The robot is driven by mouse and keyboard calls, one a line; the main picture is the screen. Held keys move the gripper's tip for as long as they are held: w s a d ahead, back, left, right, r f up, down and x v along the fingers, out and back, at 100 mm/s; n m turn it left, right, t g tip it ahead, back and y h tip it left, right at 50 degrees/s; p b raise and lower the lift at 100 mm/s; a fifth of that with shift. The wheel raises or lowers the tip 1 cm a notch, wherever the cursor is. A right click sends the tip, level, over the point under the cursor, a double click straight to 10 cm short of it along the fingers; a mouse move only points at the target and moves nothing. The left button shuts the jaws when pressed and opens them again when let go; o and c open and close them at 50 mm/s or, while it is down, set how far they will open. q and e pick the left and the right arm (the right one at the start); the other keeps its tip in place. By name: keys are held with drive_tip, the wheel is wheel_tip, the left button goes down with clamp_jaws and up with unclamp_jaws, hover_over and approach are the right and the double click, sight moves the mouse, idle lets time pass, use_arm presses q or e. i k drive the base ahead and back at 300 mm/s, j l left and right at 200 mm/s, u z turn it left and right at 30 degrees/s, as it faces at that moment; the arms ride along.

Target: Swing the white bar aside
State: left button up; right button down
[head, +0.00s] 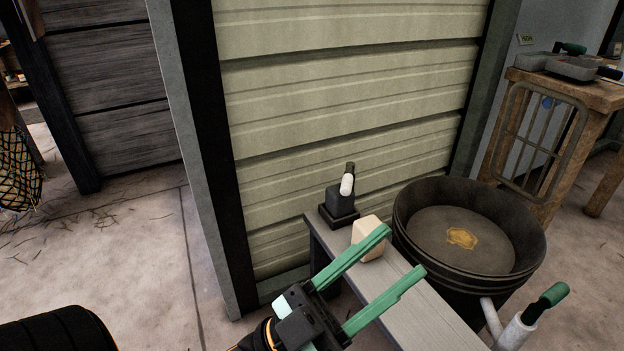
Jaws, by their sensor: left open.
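A short white bar (347,184) sits upright, slightly tilted, against a small black fixture (341,203) at the far end of a narrow grey bench (392,290). My left gripper (403,252) has two green fingers, spread apart and empty, reaching over the bench from below. Its fingertips are nearer to me than the white bar and apart from it. A cream block (367,229) stands on the bench beside the upper finger, which hides part of it; I cannot tell whether they touch. My right gripper is out of view.
A round dark tub (470,200) stands close to the bench's right side. A white-bodied piece with a green handle (520,325) stands at the lower right. A ribbed pale wall panel (345,90) rises behind the bench. A wooden table (570,95) stands at the right.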

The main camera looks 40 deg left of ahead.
sight(346, 185)
drive_tip(key=j+u, duration=0.15)
drive_tip(key=j, duration=3.55)
drive_tip(key=i+l, duration=0.25)
drive_tip(key=i, duration=0.2)
